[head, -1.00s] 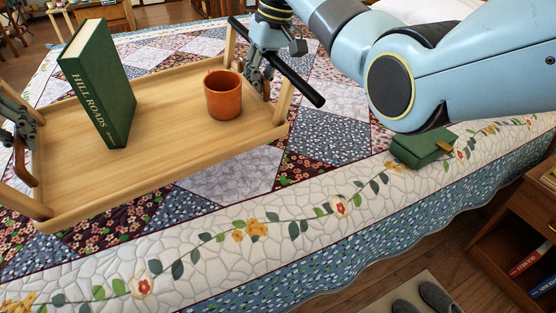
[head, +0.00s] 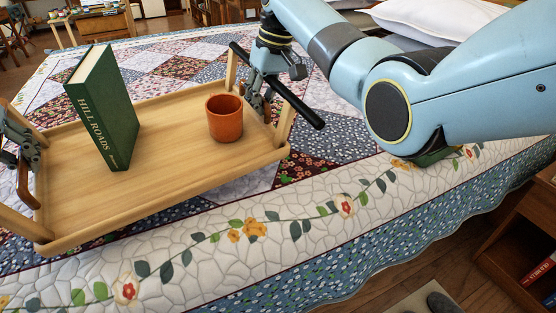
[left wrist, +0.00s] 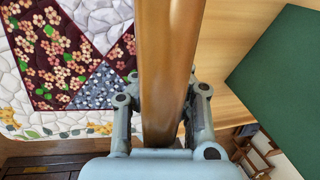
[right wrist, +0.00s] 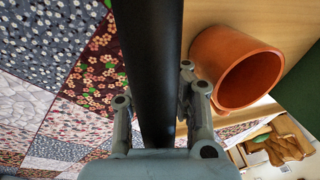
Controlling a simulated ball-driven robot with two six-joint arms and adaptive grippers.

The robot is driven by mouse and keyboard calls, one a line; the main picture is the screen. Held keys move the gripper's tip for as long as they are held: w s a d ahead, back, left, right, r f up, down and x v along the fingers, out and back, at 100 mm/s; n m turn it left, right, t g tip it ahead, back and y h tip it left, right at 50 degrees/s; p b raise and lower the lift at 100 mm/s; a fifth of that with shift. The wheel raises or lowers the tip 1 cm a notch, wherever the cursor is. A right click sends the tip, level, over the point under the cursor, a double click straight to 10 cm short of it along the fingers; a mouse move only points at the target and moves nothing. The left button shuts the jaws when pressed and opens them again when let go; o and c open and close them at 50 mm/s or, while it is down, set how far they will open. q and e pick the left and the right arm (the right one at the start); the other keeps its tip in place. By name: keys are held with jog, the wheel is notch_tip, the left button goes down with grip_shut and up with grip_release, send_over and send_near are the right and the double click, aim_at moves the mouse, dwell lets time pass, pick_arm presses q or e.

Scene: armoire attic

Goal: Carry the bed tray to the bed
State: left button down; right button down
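The light wooden bed tray (head: 175,180) is over the quilted bed (head: 290,240) in the head view. I cannot tell whether it touches the quilt. A green book, "HILL ROADS" (head: 104,110), stands upright on it, and an orange-brown mug (head: 225,119) stands upright near its right end. My left gripper (head: 28,160) is at the tray's left end; the left wrist view shows its fingers closed around a brown bar (left wrist: 165,60). My right gripper (head: 262,100) is at the right end; the right wrist view shows its fingers closed around a black bar (right wrist: 153,60).
White pillows (head: 435,18) are at the back right. A wooden nightstand (head: 525,225) stands at the right, with slippers (head: 440,303) on the floor. The quilt's front border is clear.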

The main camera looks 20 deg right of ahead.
pick_arm(q)
jog(key=shift+a+f, duration=0.15)
jog(key=shift+a, duration=0.1)
pick_arm(e)
jog(key=shift+d+f, duration=0.15)
jog(key=shift+d, duration=0.15)
